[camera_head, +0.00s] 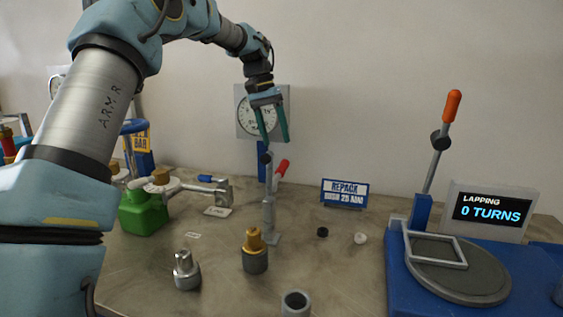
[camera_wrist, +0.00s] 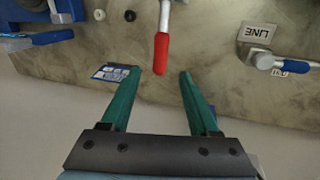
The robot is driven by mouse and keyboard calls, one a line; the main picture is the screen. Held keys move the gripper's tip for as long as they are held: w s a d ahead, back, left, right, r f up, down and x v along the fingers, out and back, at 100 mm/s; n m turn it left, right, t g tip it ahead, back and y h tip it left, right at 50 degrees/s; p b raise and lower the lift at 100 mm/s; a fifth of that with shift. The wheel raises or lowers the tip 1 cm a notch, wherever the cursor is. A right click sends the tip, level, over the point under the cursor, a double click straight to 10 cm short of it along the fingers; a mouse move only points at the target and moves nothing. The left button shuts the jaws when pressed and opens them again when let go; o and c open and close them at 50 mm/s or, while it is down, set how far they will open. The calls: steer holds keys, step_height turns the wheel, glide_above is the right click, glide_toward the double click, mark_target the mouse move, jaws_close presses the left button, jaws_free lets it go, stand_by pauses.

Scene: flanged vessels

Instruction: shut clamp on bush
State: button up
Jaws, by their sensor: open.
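A grey upright clamp stand (camera_head: 268,215) stands mid-bench in the head view, with a red handle (camera_head: 282,170) leaning up to the right. The red handle (camera_wrist: 162,54) also shows in the wrist view, between the lines of my two green fingers. My gripper (camera_head: 277,142) is open and empty, just above the red handle in the head view. Contact cannot be told. A grey hollow cylinder (camera_head: 296,304) stands at the front edge of the picture; a brass-topped grey piece (camera_head: 255,250) is behind it. I cannot tell which is the bush.
A silver fitting (camera_head: 186,270) stands front left. A green container (camera_head: 143,212) and a blue-handled valve (camera_head: 215,188) are at left. A REPACK sign (camera_head: 344,193) stands behind small black and white parts. A blue lapping station (camera_head: 400,275) fills the right. A gauge (camera_head: 245,115) hangs behind.

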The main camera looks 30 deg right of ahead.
mark_target(282, 163)
steer(key=p+x, duration=0.1)
steer(key=x, duration=0.7)
jaws_close()
stand_by(0.4)
stand_by(0.9)
